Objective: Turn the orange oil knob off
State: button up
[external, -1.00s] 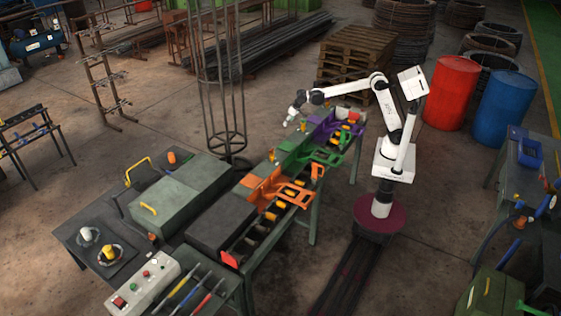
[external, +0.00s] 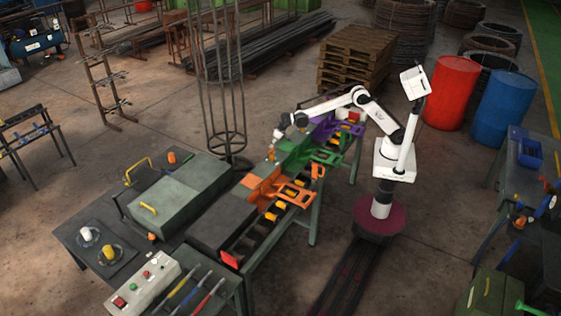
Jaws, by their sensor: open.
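A small orange knob (external: 271,157) shows at the left edge of the long machine, where its orange and green sections meet. It is too small to tell which way it is turned. My gripper (external: 274,149) points down at the end of my arm, directly above this knob and very close to it. The gripper is open, and I cannot tell whether it touches the knob. Another orange knob (external: 171,157) stands far to the left behind the grey-green box, well away from my gripper.
Beside my gripper are the machine's orange section (external: 262,183), green section (external: 294,147) and purple section (external: 322,127). An orange handle (external: 318,170) sticks up on the right side. A tall wire cage (external: 224,80) stands behind on the left.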

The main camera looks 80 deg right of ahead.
aim_at(272, 150)
jog(key=shift+x, duration=3.05)
jog(key=c, duration=1.2)
jog(key=shift+o, duration=0.2)
